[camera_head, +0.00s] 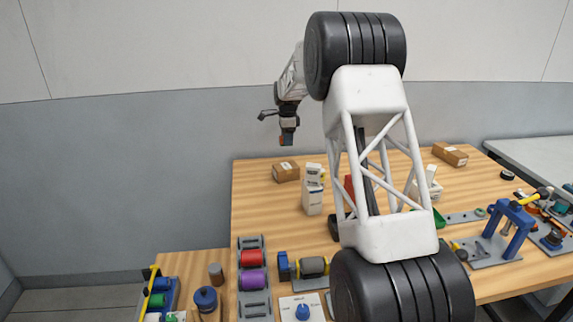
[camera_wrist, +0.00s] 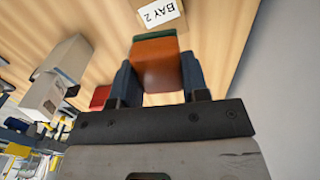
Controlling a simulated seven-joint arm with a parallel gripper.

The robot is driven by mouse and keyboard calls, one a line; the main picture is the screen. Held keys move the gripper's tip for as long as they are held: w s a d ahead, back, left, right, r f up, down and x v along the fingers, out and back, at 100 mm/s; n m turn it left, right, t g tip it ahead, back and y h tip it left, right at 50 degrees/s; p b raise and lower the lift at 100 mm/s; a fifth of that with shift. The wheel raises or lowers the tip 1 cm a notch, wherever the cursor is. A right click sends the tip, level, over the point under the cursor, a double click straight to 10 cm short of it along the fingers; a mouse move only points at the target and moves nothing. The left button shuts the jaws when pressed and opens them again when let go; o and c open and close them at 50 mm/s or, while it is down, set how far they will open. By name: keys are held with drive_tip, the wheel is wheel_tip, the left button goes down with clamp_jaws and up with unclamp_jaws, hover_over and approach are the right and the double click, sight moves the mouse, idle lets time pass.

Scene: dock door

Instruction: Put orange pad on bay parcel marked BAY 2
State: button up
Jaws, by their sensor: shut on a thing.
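My gripper (camera_head: 287,131) is shut on the orange pad (camera_wrist: 156,62), which sits between its two blue fingers in the wrist view. A green layer shows along the far edge of the pad. In the head view the pad (camera_head: 286,141) hangs in the air above the back left of the wooden table. The bay parcel marked BAY 2 (camera_wrist: 158,14) is a brown box with a white label, just beyond the pad in the wrist view and partly cut off by the frame. A brown parcel (camera_head: 286,172) on the table below my gripper in the head view appears to be the same one.
White cartons (camera_head: 312,190) stand just in front of the parcel, close to its right. Another brown parcel (camera_head: 450,154) lies at the back right. The wooden table (camera_head: 260,203) is bare left of the cartons. Spools and tools crowd the front.

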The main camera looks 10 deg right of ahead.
hover_over(287, 166)
drive_tip(key=shift+w+f, duration=0.1)
drive_tip(key=shift+f, duration=2.85)
drive_tip(key=shift+f, duration=0.1)
drive_tip(key=shift+f, duration=1.75)
drive_tip(key=shift+f, duration=0.15)
drive_tip(key=o, duration=0.9)
wheel_tip(287, 166, up, 12)
drive_tip(key=shift+r, duration=0.15)
